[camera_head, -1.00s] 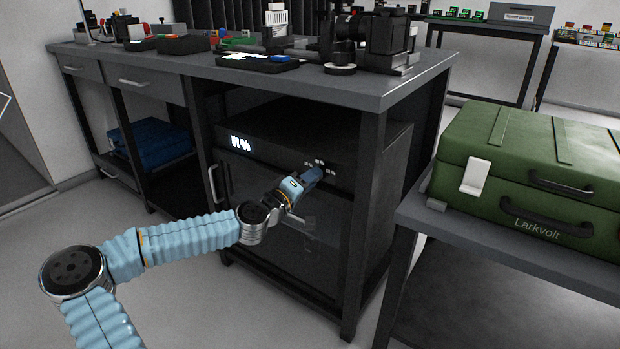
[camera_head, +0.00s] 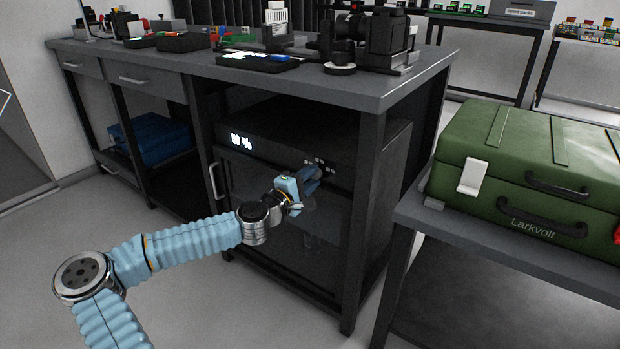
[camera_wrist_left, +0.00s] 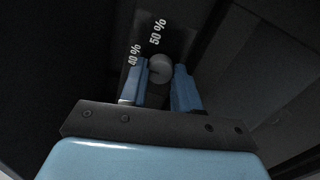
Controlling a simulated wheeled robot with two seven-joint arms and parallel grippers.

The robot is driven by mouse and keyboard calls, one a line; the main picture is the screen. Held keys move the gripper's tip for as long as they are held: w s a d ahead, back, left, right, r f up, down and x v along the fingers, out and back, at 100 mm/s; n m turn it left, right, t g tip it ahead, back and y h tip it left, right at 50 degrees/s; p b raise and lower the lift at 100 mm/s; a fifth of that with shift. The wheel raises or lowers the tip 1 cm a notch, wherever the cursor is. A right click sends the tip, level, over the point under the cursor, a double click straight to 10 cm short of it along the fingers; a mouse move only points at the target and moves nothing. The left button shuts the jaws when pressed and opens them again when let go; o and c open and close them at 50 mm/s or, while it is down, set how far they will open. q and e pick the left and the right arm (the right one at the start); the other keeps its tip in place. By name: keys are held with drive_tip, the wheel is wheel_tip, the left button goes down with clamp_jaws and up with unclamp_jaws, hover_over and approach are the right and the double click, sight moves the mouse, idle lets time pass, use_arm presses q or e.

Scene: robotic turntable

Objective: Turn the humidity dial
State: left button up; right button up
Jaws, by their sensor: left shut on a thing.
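The humidity dial (camera_wrist_left: 160,67) is a small round grey knob on the dark front of the cabinet unit, with "40 %" and "50 %" printed beside it in the left wrist view. My left gripper (camera_head: 311,179) reaches it from the front, its blue fingers on both sides of the knob. It is shut on the dial. In the head view the gripper hides the knob, and small white marks show above it. The lit display (camera_head: 241,142) at the unit's left shows a percent value, its digits too blurred to read surely. My right gripper is out of view.
The unit sits under a grey workbench (camera_head: 330,88) carrying cameras and trays. A bench leg (camera_head: 362,225) stands right of my gripper. A green case (camera_head: 535,170) lies on a table at right. Open floor is at lower left.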

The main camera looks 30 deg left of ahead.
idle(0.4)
use_arm(q)
drive_tip(key=o, duration=0.8)
drive_tip(key=shift+c, duration=0.2)
drive_tip(key=s+a+p, duration=0.1)
drive_tip(key=s, duration=1.2)
drive_tip(key=shift+s+a+f, duration=0.15)
drive_tip(key=shift+s+f, duration=0.05)
drive_tip(key=shift+s, duration=0.2)
